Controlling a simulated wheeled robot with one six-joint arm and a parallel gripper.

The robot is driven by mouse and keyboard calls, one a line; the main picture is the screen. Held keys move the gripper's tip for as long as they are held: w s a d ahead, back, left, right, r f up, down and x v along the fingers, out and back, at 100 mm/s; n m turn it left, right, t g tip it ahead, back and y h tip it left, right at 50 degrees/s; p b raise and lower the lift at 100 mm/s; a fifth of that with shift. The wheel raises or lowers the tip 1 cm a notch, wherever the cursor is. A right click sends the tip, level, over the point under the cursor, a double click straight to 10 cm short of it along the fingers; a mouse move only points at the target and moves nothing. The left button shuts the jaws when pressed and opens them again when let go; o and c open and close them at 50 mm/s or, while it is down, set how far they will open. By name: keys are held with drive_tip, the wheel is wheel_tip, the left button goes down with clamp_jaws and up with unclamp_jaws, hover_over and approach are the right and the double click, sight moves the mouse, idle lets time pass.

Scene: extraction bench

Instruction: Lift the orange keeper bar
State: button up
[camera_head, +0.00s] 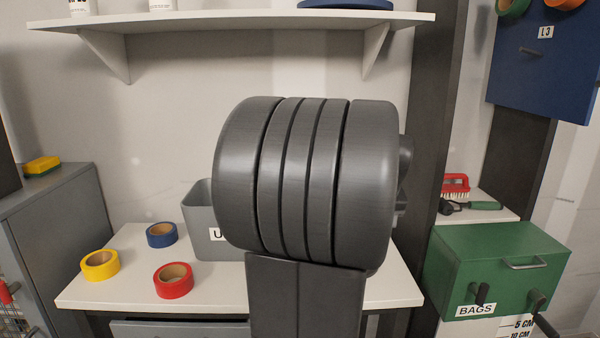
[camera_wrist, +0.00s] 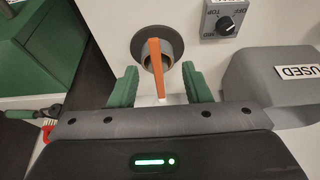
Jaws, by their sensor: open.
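The orange keeper bar (camera_wrist: 156,68) shows in the wrist view as a narrow upright strip in front of a round grey port (camera_wrist: 168,46) on a pale surface. My gripper (camera_wrist: 159,84) is open, with one green finger on each side of the bar's lower end. Gaps show between the fingers and the bar, and I cannot tell how far the fingertips are from it in depth. In the head view my own dark arm blocks the middle, and the bar and gripper are hidden there.
A grey bin (camera_head: 203,238) stands on the white bench (camera_head: 130,287), beside yellow (camera_head: 100,265), blue (camera_head: 161,235) and red (camera_head: 173,280) tape rolls. A green BAGS box (camera_head: 490,265) is at right. A grey dial box (camera_wrist: 226,20) sits near the port. A shelf (camera_head: 230,19) hangs above.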

drive_tip(key=w+d+f, duration=0.1)
drive_tip(key=w+f, duration=0.3)
drive_tip(key=f, duration=0.3)
drive_tip(key=shift+w, duration=0.35)
drive_tip(key=shift+d+r, duration=0.1)
